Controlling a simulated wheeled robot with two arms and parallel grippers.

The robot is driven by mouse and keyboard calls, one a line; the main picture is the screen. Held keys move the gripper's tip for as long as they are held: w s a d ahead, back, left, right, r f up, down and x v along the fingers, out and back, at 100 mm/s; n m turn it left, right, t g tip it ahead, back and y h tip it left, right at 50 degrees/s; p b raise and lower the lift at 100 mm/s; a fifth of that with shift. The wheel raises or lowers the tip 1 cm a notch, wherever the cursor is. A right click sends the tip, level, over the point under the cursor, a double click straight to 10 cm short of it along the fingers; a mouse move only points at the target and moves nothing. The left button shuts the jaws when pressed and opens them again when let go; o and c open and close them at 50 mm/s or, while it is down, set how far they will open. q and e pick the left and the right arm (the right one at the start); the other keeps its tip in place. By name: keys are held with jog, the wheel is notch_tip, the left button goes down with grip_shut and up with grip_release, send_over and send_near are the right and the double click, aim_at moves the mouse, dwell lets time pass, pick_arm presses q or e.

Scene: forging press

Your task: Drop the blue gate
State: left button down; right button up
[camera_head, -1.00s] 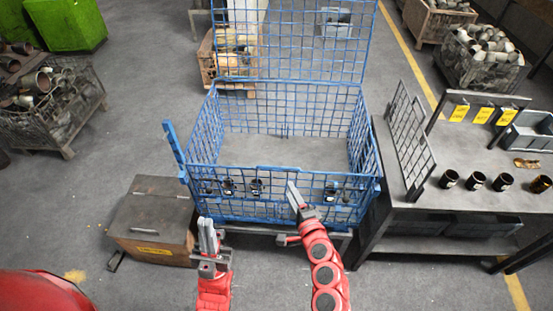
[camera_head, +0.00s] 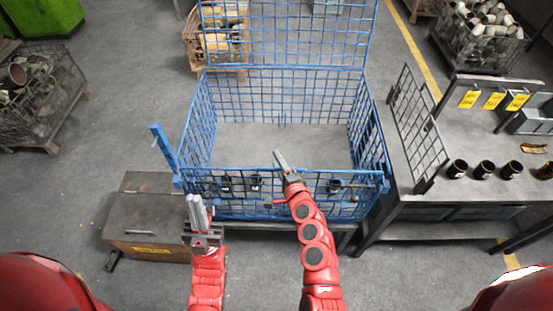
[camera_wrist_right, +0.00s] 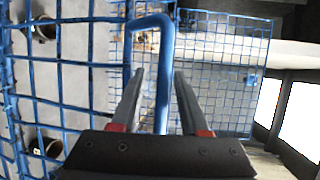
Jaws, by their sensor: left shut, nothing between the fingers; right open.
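The blue mesh cage (camera_head: 205,105) stands ahead, and its front gate (camera_head: 345,173) is upright. In the right wrist view a blue bent-bar loop (camera_wrist_right: 166,60) rises between the two fingers of my right gripper (camera_wrist_right: 155,85). The fingers are apart, with the loop between them; I cannot tell whether either touches it. In the head view my right gripper (camera_head: 280,160) reaches the gate's top edge near the middle. My left gripper (camera_head: 197,205) is shut and empty, in front of the cage's left front corner.
Several dark cups (camera_head: 254,183) show at the front of the cage. A tall mesh panel (camera_head: 285,35) rises at its back. A brown box (camera_head: 140,215) stands at left. A grey table (camera_head: 425,195) with a mesh rack (camera_head: 415,125) and several cups (camera_head: 484,170) is at right.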

jog(key=shift+s+r, duration=0.1)
jog(key=shift+s, duration=0.05)
jog(key=shift+c, duration=1.4)
grip_shut()
